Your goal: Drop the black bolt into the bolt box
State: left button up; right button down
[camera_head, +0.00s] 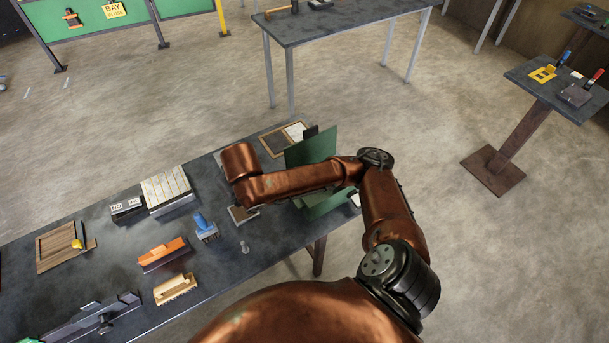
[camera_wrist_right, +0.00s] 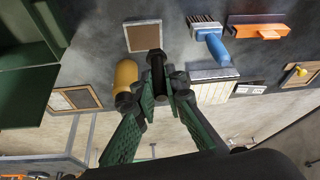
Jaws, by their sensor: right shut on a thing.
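In the right wrist view my right gripper (camera_wrist_right: 157,88), with green fingers, is shut on a black bolt (camera_wrist_right: 156,66). The bolt points away from the fingers, above the bench. Beyond it lies a small square wood-rimmed box (camera_wrist_right: 143,36) with a brownish inside; it also shows in the head view (camera_head: 241,214), partly behind my right arm. A second wood-rimmed tray (camera_wrist_right: 75,99) with a divider lies farther off, also in the head view (camera_head: 272,143). No label shows which is the bolt box. My right gripper is hidden in the head view. My left gripper is not in view.
A yellow cylinder (camera_wrist_right: 126,75) shows beside the bolt. Green upright panels (camera_head: 312,150) stand at the bench's right end. A blue-handled brush (camera_head: 205,228), an orange-topped tool (camera_head: 163,253), a scrub brush (camera_head: 175,288) and a pale slatted block (camera_head: 167,187) lie on the bench.

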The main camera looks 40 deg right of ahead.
aim_at(326, 195)
jog(key=z, duration=1.6)
